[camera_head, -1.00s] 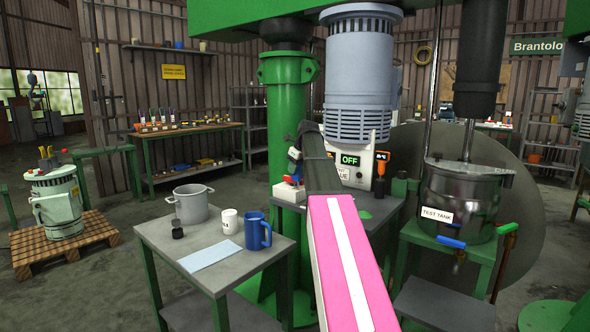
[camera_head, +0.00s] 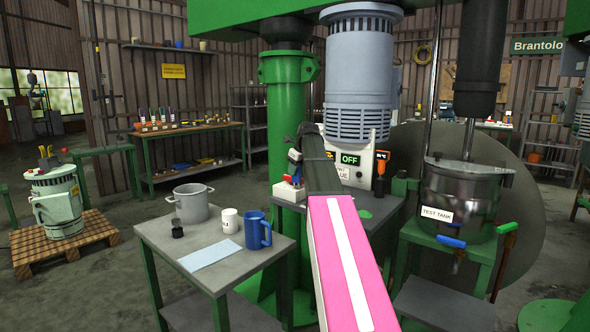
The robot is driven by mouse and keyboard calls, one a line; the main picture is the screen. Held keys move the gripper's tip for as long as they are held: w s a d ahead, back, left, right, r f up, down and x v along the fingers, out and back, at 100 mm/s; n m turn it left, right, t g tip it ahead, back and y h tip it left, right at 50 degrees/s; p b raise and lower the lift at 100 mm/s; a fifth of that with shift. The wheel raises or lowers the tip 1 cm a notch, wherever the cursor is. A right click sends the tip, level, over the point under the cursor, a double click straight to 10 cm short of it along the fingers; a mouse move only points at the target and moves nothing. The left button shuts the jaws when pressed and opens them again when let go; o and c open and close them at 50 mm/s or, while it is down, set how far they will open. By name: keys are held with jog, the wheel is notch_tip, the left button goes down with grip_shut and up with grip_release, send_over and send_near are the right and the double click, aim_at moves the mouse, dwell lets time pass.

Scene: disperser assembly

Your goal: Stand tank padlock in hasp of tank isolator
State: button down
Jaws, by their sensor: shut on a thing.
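My gripper (camera_head: 297,168) is small in the head view, at the far end of my pink and black arm and partly hidden by it. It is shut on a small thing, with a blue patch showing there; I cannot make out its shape. Just below is a small white box (camera_head: 288,194) with a red part on top, on the grey bench at the foot of the machine. It looks like an isolator, but its hasp is too small to make out. I cannot tell whether the held thing touches the box.
A white panel reading OFF (camera_head: 351,159) and an orange-handled tool (camera_head: 381,161) stand right of my wrist. The test tank (camera_head: 460,200) is further right. A nearer table (camera_head: 160,246) holds a pot (camera_head: 191,204), a white mug (camera_head: 229,221) and a blue mug (camera_head: 257,231).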

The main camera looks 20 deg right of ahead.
jog(key=shift+f, duration=1.1)
jog(key=c, duration=0.9)
grip_release()
jog(key=shift+r, duration=0.1)
jog(key=v, duration=1)
jog(key=shift+s+d+r, duration=0.1)
jog(key=shift+s+r, duration=0.1)
jog(key=shift+r, duration=0.1)
